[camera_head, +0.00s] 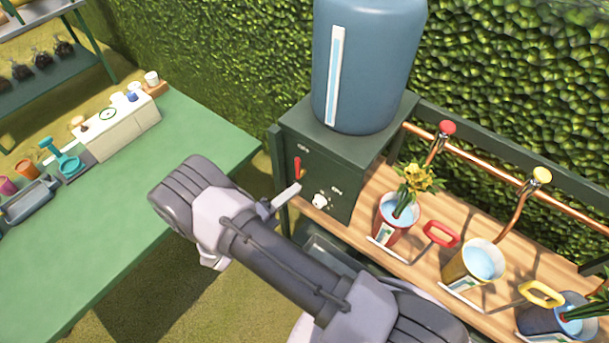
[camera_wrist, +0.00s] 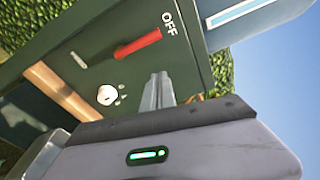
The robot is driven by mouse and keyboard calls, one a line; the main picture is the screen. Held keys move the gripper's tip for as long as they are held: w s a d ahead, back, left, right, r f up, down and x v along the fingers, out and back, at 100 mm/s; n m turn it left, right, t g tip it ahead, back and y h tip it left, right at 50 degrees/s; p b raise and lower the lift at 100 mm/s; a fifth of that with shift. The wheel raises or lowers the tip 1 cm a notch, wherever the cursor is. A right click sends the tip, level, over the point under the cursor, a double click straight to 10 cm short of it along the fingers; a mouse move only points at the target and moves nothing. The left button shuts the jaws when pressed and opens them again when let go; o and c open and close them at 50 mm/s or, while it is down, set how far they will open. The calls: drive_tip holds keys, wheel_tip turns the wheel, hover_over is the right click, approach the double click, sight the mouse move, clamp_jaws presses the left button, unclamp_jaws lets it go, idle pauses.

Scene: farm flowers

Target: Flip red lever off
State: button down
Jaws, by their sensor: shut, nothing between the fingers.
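The red lever (camera_head: 297,167) is on the front of a dark green box (camera_head: 325,165). It points up toward the upper label, which reads OFF in the wrist view. There the lever (camera_wrist: 138,44) shows with its thick end near that label. My gripper (camera_head: 293,190) is shut and empty, in front of the box and just below the lever in the head view. In the wrist view my closed fingertips (camera_wrist: 158,76) show below the lever, apart from it in the picture. How far they are from the panel is hard to tell.
A white knob (camera_head: 320,201) sits low on the panel, near a second label. A blue tank (camera_head: 368,65) stands on the box. A wooden bench (camera_head: 415,268) with flower buckets is at right; a green table (camera_head: 130,210) is at left.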

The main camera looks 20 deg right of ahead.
drive_tip(key=shift+v, duration=1.3)
